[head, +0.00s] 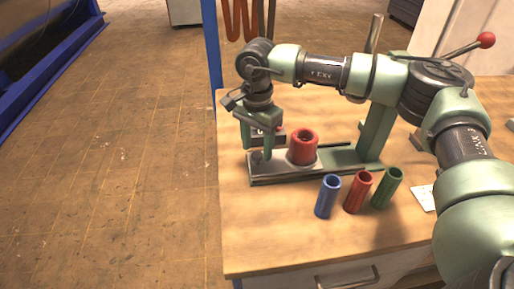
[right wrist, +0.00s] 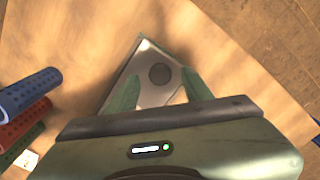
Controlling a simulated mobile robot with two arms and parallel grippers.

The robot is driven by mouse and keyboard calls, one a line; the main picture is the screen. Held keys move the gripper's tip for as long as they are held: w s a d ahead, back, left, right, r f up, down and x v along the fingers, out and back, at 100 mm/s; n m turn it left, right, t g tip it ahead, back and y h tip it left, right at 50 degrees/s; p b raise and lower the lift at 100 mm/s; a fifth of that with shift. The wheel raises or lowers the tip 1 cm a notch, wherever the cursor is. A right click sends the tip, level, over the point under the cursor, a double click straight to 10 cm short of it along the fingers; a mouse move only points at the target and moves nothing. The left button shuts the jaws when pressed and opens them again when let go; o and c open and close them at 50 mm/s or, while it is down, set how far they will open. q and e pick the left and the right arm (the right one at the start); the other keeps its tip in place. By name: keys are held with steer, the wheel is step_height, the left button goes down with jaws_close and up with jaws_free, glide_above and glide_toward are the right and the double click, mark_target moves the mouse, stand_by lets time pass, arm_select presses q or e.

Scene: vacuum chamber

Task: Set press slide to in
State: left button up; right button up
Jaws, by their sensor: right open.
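The press has a green base (head: 315,174), a green column (head: 376,131) and a lever with a red knob (head: 487,40). Its pale slide (head: 278,159) lies along the base, toward the left end, away from the column. A red hollow cylinder (head: 304,147) stands upright on it. My right gripper (head: 257,151) points down at the slide's left end, open, with no object clearly held. In the right wrist view its fingers lie either side of a silver plate (right wrist: 152,94) with a dark round spot; I cannot tell whether they touch it. My left gripper is not in view.
A blue tube (head: 327,197), a red tube (head: 358,192) and a green tube (head: 387,188) stand in front of the press. A white card (head: 423,198) lies to their right. The wooden table (head: 270,235) is clear at front left.

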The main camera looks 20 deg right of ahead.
steer(key=shift+f, duration=0.8)
jaws_close()
stand_by(0.9)
